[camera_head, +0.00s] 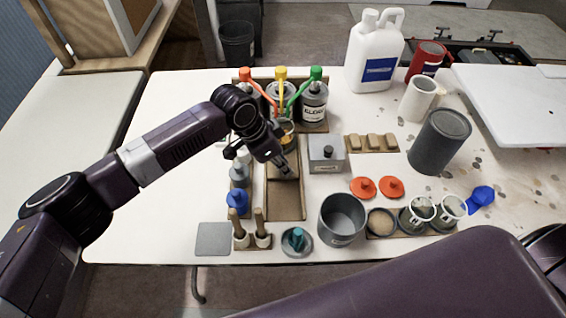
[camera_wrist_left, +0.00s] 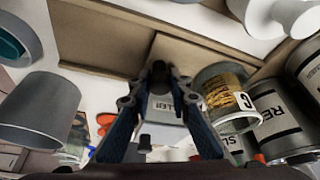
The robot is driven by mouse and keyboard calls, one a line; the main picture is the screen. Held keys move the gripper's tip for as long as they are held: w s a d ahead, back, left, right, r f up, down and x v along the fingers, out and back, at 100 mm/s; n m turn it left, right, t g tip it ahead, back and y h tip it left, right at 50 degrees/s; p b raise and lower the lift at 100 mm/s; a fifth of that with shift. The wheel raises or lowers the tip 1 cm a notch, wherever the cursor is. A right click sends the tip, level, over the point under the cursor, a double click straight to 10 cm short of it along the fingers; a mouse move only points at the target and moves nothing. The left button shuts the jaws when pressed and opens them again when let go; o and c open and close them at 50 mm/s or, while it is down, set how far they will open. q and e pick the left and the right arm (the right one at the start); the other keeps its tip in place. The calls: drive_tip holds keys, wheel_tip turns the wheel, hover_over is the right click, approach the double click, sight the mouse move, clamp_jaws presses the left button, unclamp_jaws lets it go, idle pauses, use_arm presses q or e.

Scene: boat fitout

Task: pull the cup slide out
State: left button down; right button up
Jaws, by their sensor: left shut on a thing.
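The cup slide (camera_wrist_left: 185,52) is a tan board in a brown wooden track (camera_head: 285,205) in the middle of the table. A clear cup marked C (camera_wrist_left: 229,98), with amber grainy contents, stands on its far part; in the head view the cup (camera_head: 287,128) is partly hidden by my left gripper (camera_head: 284,167). In the left wrist view my left gripper (camera_wrist_left: 158,82) is shut on the slide's dark knob (camera_wrist_left: 158,69). The near part of the track is bare. My right gripper is out of view.
Cans with coloured nozzles (camera_head: 314,100) stand behind the track. Bottles (camera_head: 237,198) and brushes (camera_head: 261,228) line its left. A grey box (camera_head: 326,153) and an open grey pot (camera_head: 342,219) stand on its right. Free table lies to the left.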

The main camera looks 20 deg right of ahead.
use_arm(q)
drive_tip(key=s+p, duration=0.2)
drive_tip(key=s+a+p, duration=0.1)
drive_tip(key=s+p, duration=0.1)
drive_tip(key=s, duration=0.1)
drive_tip(key=s+a+p, duration=0.1)
drive_tip(key=s+p, duration=0.1)
drive_tip(key=shift+s+a+r+p, duration=0.15)
drive_tip(key=shift+s+r+p, duration=0.05)
drive_tip(key=shift+s+p, duration=0.1)
drive_tip(key=shift+s+f, duration=0.2)
drive_tip(key=shift+s, duration=0.05)
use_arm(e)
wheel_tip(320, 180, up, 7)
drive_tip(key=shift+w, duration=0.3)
use_arm(q)
drive_tip(key=c, duration=1.8)
unclamp_jaws()
drive_tip(key=shift+o, duration=0.2)
drive_tip(key=shift+r, duration=0.1)
drive_tip(key=v, duration=1.2)
drive_tip(key=shift+a, duration=0.1)
